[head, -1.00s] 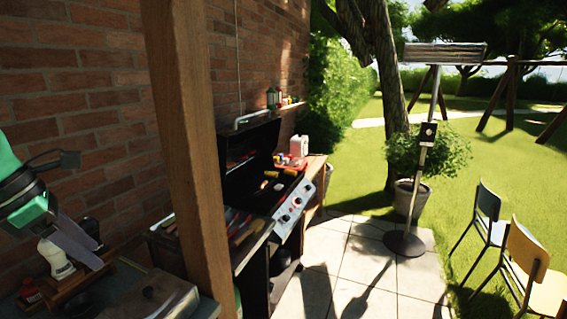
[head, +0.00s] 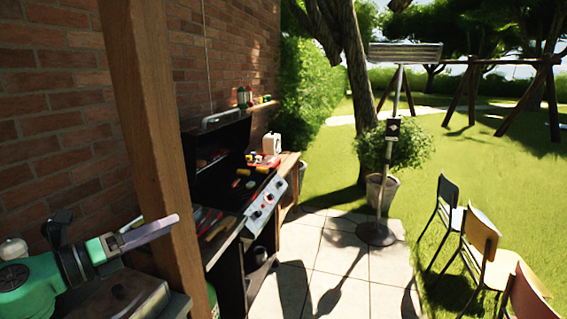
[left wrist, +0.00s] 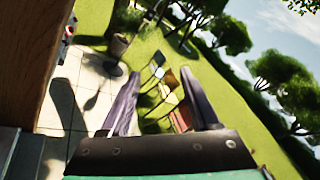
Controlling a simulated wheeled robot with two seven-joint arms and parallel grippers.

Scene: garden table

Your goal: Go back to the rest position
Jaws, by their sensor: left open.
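My left gripper (head: 150,232) is at the lower left of the head view, in front of the brick wall and overlapping the wooden post (head: 150,120). It points to the right, and nothing shows between its fingers. In the left wrist view its two fingers (left wrist: 162,108) stand apart, with the lawn and chairs beyond them. My right gripper is in neither view.
A side table (head: 150,300) with a brown item on top lies below my left arm. A barbecue grill (head: 262,212) stands beyond the post. A patio heater (head: 378,235) and several chairs (head: 482,240) stand farther right. The paved floor between is clear.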

